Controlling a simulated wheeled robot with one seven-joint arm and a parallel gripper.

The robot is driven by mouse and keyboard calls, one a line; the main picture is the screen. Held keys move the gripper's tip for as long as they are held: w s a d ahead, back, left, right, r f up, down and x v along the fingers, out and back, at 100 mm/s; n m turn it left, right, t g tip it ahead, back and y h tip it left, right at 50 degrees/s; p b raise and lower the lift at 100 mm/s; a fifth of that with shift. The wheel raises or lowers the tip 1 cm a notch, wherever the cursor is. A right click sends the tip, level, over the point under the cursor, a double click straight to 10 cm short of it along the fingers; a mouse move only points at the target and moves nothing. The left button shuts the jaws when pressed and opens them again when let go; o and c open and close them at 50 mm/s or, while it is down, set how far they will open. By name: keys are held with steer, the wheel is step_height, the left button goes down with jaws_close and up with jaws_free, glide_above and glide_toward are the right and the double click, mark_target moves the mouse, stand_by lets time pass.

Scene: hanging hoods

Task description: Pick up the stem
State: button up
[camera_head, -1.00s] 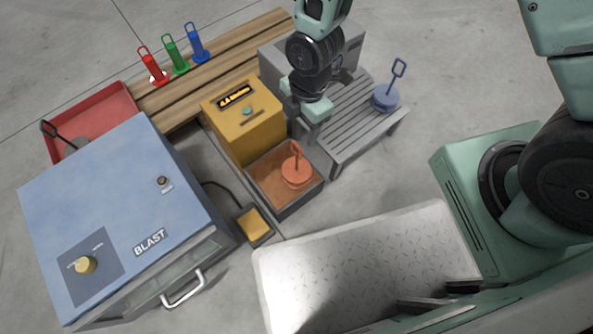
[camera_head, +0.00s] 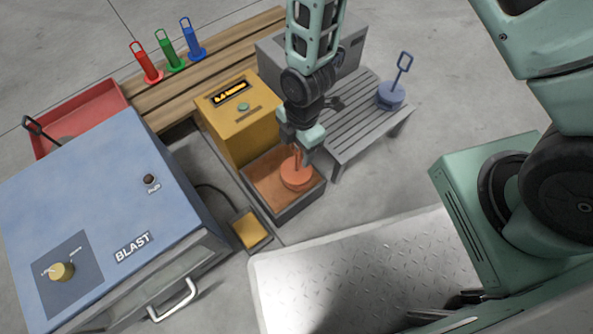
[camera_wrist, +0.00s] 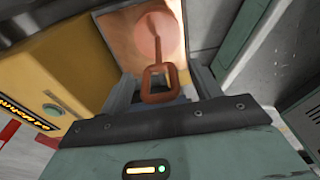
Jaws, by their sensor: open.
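The stem is not labelled in the frames; an orange round piece (camera_head: 296,178) with an upright rod stands in the open tray (camera_head: 277,214) in front of the yellow box. In the wrist view its disc (camera_wrist: 157,38) is at the top, and its rod ends in a square loop handle (camera_wrist: 147,86) close to me. My gripper (camera_head: 304,155) is over the tray at the rod. It is open, and in the wrist view the loop lies between its two fingers (camera_wrist: 158,85). In the head view the gripper hides most of the handle.
The yellow box (camera_head: 240,125) stands right behind the tray. A slatted grey bench (camera_head: 358,128) with a blue looped piece (camera_head: 391,96) is at the right. A blue BLAST cabinet (camera_head: 100,215) and a small yellow pedal (camera_head: 250,230) are at the left.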

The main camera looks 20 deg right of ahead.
steer(key=shift+r, duration=0.1)
jaws_close()
